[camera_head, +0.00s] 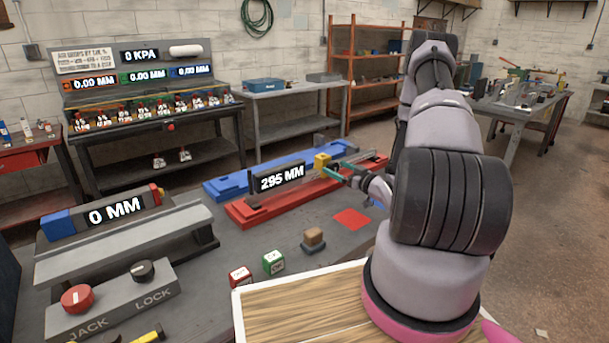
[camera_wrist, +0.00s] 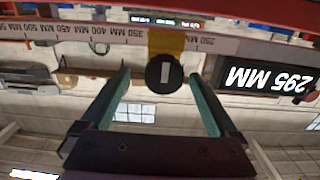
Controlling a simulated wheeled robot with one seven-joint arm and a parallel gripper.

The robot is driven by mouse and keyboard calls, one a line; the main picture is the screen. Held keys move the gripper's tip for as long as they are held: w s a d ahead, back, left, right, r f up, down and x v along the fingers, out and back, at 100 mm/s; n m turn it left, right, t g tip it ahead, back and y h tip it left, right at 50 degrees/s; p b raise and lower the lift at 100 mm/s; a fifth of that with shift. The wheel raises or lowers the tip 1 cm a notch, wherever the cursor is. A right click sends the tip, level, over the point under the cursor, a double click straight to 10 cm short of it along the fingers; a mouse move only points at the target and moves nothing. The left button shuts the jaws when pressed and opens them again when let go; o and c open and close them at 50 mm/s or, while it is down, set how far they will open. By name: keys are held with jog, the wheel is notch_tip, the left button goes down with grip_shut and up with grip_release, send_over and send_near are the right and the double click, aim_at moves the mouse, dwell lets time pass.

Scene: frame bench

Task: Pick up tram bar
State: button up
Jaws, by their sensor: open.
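The tram bar, as I take it, is the pale graduated bar (camera_wrist: 110,34) across the top of the wrist view. A yellow slider (camera_wrist: 166,42) with a round black knob (camera_wrist: 167,73) sits on it, beside a black "295 MM" display (camera_wrist: 268,78). In the head view the yellow slider (camera_head: 322,160) and display (camera_head: 279,178) show above a red rail (camera_head: 262,210). My gripper (camera_wrist: 158,77) is open, its two teal fingers apart on either side of the knob in the wrist view. Whether the knob lies between them in depth I cannot tell.
A blue rail (camera_head: 228,187) lies behind the red one. A "0 MM" gauge (camera_head: 115,211) and a jack/lock control box (camera_head: 110,300) stand at left. Red (camera_head: 240,277) and green (camera_head: 273,262) cubes and a brown block (camera_head: 313,239) are in front. A red square (camera_head: 351,219) lies below the gripper.

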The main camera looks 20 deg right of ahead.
aim_at(324, 163)
jog(key=x, duration=0.6)
jog(key=shift+w+a+f, duration=0.15)
jog(key=shift+a, duration=0.15)
jog(key=shift+c, duration=0.3)
grip_shut()
